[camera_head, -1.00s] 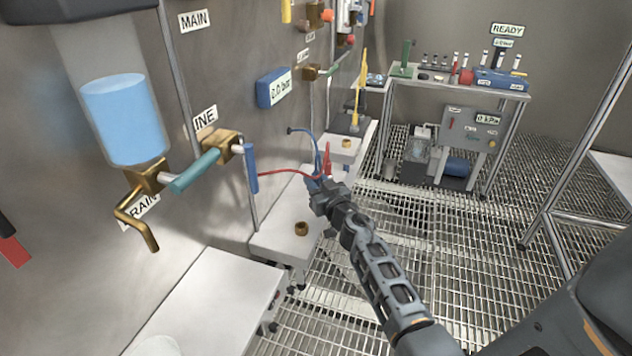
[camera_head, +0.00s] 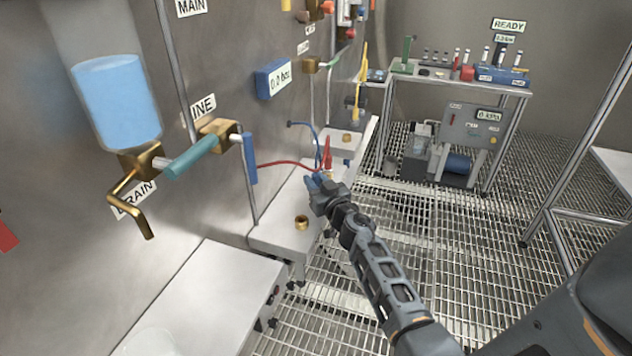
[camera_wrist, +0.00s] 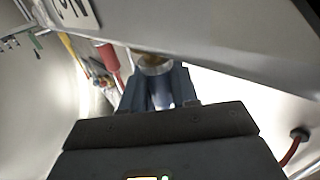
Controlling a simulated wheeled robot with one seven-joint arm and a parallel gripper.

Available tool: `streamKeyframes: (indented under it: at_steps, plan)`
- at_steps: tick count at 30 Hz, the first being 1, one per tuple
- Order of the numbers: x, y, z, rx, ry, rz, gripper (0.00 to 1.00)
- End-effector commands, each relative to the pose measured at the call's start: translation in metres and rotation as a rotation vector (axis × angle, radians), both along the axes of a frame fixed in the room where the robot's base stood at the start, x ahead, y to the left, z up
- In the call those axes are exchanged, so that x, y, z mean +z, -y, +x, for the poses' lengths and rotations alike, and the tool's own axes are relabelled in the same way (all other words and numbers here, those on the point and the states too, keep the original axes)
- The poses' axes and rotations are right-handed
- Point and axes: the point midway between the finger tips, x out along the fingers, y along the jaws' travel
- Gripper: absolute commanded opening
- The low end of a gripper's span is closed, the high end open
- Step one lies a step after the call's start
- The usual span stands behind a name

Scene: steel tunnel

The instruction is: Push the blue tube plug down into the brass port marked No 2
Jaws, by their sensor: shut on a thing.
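My gripper (camera_head: 316,183) is low over the white ledge along the left wall, with its bluish fingers together. In the wrist view the fingers (camera_wrist: 158,90) close around a blue-grey piece, the blue plug, mostly hidden between them. A blue tube (camera_head: 316,140) runs from the wall down to the gripper. A brass port (camera_wrist: 152,64) shows right at the fingertips; I cannot tell how deep the plug sits. A label (camera_wrist: 75,10) beside it is cut off and its number is unreadable. A red plug (camera_head: 327,152) on a red tube stands just beyond the gripper.
An empty brass port (camera_head: 302,222) is nearer on the ledge, another (camera_head: 346,138) farther along. A valve with a teal handle (camera_head: 194,163) and a blue gauge (camera_head: 273,79) project from the wall. A rack bench (camera_head: 450,82) stands at the back right. Grating floor (camera_head: 420,245) is open.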

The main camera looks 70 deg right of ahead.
Motion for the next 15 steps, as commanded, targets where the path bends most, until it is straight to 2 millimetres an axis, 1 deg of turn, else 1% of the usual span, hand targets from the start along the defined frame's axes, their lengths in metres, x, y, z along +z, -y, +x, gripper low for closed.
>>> streamKeyframes:
  at_steps: [13,14,15]
  plan:
    - [-0.0105,0.0001,0.0001,0.0,0.0,0.0,0.0]
    - [-0.0094,0.0002,0.0001,0.0,0.001,-0.001,0.32]
    - [-0.0092,0.0002,0.0001,0.0,0.001,-0.001,0.35]
